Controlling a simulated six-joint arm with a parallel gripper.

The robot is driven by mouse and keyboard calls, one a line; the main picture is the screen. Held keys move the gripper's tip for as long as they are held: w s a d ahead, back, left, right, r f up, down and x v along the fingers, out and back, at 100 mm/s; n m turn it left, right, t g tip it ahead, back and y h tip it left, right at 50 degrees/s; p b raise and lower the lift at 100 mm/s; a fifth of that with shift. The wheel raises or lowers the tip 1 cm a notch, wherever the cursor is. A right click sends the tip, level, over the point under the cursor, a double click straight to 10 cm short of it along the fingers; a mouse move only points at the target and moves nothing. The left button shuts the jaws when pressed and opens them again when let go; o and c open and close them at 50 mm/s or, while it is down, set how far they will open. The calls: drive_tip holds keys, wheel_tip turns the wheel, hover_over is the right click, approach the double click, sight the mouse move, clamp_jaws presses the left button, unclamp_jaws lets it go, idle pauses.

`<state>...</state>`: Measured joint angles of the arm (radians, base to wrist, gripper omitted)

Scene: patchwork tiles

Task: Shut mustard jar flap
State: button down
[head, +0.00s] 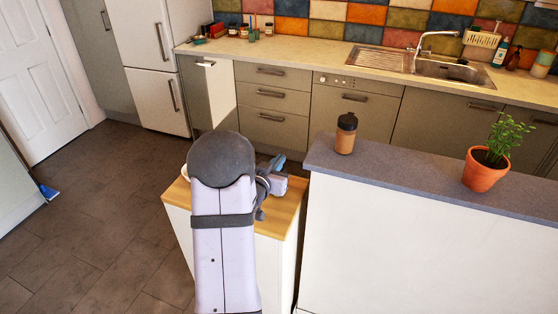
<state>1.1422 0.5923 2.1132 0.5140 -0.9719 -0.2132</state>
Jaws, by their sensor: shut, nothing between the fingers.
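A tan, mustard-coloured jar (345,142) with a dark top stands upright on the grey raised counter, near its left end. Its flap is too small to make out, so I cannot tell whether it is open or shut. My gripper (279,184) is over the small wooden-topped cabinet, left of the jar and lower in the picture, apart from it. It is shut and empty. My own arm hides part of it.
The grey counter (420,179) has a white side wall facing me. A potted plant (481,174) stands on its right part; the stretch between plant and jar is clear. The wooden top (283,216) lies under my arm. A sink counter runs along the back.

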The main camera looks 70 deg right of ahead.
drive_tip(key=shift+f, duration=0.15)
drive_tip(key=shift+f+b, duration=0.55)
drive_tip(key=shift+b, duration=0.35)
wheel_tip(320, 180, up, 5)
drive_tip(key=p, duration=0.3)
drive_tip(key=shift+a, duration=0.1)
drive_tip(key=b+v, duration=0.2)
drive_tip(key=v, duration=0.7)
drive_tip(key=shift+a+r, duration=0.15)
drive_tip(key=shift+a, duration=0.1)
